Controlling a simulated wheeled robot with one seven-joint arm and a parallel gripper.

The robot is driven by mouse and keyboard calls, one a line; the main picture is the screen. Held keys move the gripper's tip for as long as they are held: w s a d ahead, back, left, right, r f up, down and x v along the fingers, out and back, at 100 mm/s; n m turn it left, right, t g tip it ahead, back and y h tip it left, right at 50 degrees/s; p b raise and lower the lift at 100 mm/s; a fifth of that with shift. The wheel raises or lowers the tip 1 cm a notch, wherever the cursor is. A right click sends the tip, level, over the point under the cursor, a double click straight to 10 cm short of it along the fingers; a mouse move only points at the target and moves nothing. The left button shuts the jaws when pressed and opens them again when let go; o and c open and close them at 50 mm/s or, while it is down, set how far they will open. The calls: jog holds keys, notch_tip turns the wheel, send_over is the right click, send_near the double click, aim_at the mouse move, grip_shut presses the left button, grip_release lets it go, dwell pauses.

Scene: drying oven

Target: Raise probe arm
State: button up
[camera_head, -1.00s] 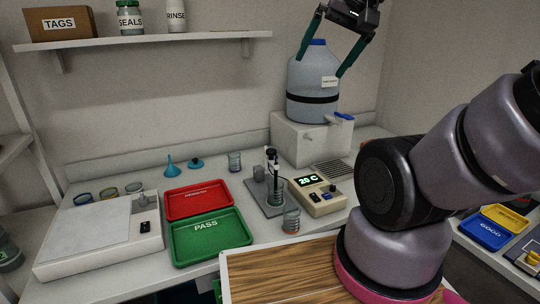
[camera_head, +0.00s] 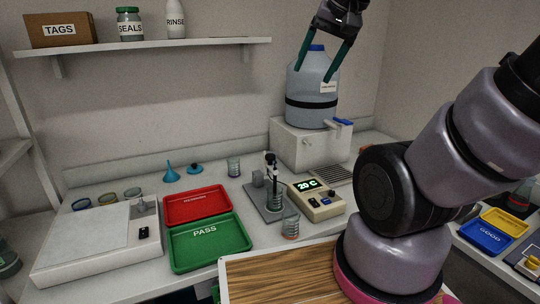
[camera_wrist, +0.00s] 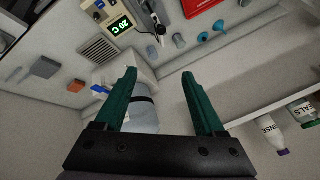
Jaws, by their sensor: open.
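The probe arm (camera_head: 270,165) is a dark part on an upright stand, with a probe reaching down into a small beaker (camera_head: 274,200) on the stand's grey base. In the wrist view the probe stand (camera_wrist: 157,24) is small, at the top, beside the meter. The meter (camera_head: 316,199) reads 20 C and sits right of the stand. My gripper (camera_head: 317,72) is open and empty, high in front of the large blue-grey jug, well above the stand. In the wrist view its green fingers (camera_wrist: 158,80) are spread wide.
The large jug (camera_head: 311,95) stands on a white block (camera_head: 304,148) behind the meter. A second beaker (camera_head: 290,224) stands in front of the stand. Red (camera_head: 196,205) and green (camera_head: 210,243) trays lie left. A shelf (camera_head: 140,47) hangs above.

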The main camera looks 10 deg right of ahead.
jog(key=w+a+f+m+g, duration=0.1)
jog(key=w+a+f+g, duration=0.2)
jog(key=w+f, duration=0.5)
jog(key=m+g+h, duration=0.1)
jog(key=g+h, duration=0.1)
jog(key=g, duration=0.1)
send_near(270, 155)
notch_tip(270, 155, down, 8)
jog(key=shift+d+f, duration=0.15)
jog(key=shift+f, duration=0.1)
grip_shut()
jog(key=shift+w, duration=0.1)
dwell(0.8)
